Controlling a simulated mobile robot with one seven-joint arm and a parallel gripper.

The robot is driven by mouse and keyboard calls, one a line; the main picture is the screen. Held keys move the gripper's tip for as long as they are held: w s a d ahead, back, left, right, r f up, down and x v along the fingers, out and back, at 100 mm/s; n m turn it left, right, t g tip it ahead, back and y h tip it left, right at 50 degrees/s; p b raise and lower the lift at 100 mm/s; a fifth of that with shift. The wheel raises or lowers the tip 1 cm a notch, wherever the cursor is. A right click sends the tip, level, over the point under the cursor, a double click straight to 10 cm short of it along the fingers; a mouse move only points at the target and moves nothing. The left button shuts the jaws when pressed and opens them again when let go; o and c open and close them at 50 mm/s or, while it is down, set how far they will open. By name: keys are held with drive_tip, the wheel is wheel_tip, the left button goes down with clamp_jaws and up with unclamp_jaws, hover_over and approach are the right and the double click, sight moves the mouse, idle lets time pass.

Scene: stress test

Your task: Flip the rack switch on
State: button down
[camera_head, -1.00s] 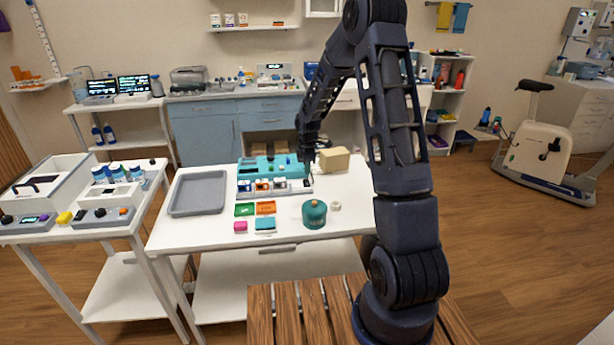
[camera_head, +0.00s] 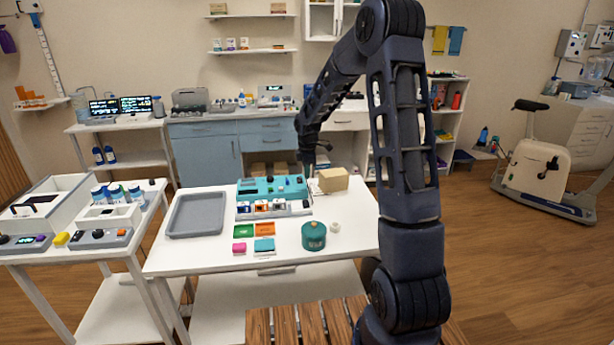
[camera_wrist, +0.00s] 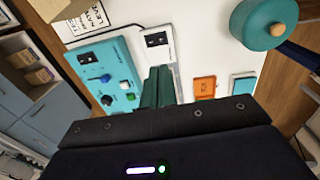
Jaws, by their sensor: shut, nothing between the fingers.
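A teal panel box (camera_head: 272,187) with knobs stands at the back of the white table; its knobs and buttons also show in the wrist view (camera_wrist: 103,78). A pale rack strip (camera_head: 275,209) with several small modules lies along its front. In the wrist view a white plate carries a black switch-like part (camera_wrist: 156,39); its on or off position is too small to tell. My gripper (camera_head: 307,173) is above the right end of the panel box. In the wrist view its dark green fingers (camera_wrist: 158,85) are shut and empty, covering part of the strip.
A tan box (camera_head: 333,180) stands right of the panel. A teal canister (camera_head: 314,236) and a small white ring (camera_head: 335,228) are at front right. A grey tray (camera_head: 196,215) is at left.

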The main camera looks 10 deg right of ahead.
sight(306, 201)
drive_tip(key=shift+w+r+t, duration=0.15)
drive_tip(key=shift+w+t, duration=0.15)
drive_tip(key=shift+w, duration=0.45)
drive_tip(key=f, duration=0.4)
drive_tip(key=w+f, duration=0.1)
drive_tip(key=f, duration=0.4)
drive_tip(key=w+f, duration=0.1)
drive_tip(key=f, duration=0.4)
